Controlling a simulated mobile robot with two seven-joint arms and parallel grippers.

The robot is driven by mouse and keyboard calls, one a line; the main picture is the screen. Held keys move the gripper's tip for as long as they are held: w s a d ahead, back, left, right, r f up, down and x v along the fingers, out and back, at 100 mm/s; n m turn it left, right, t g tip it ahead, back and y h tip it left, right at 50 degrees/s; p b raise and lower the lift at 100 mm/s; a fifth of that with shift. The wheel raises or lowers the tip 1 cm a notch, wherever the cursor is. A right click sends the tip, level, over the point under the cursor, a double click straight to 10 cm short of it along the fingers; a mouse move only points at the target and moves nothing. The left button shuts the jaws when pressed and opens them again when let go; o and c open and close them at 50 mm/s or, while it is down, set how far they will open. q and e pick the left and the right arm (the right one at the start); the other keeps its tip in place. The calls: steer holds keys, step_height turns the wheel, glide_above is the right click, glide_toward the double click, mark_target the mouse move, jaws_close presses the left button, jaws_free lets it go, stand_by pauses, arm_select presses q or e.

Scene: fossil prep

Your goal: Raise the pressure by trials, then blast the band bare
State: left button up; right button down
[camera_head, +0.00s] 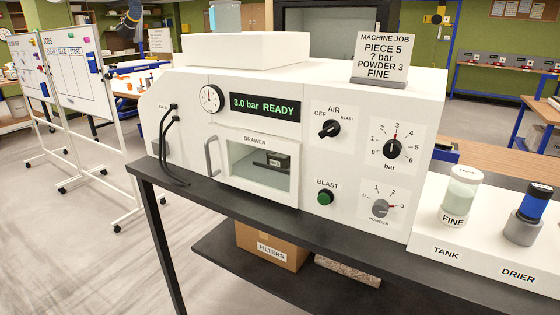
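The white blasting machine (270,83) stands on a dark bench. Its display (265,106) reads "3.0 bar READY". The bar knob (392,149) has its red mark at 3. The powder knob (380,208) has its red mark toward 3. The air knob (330,129) sits between OFF and BLAST labels; its setting is hard to tell. The green blast button (325,198) is below it. The drawer (236,181) looks shut, with a dark labelled piece (272,160) behind its window. The job card (382,54) reads piece 5, ? bar, powder 3, fine. Neither gripper is in view.
A FINE powder jar (460,195) stands at the TANK label, and a blue-topped dryer unit (529,214) stands right of it. Hoses (168,150) hang at the machine's left. A FILTERS box (270,247) is on the shelf below. Whiteboards (75,65) stand at left, with open floor before them.

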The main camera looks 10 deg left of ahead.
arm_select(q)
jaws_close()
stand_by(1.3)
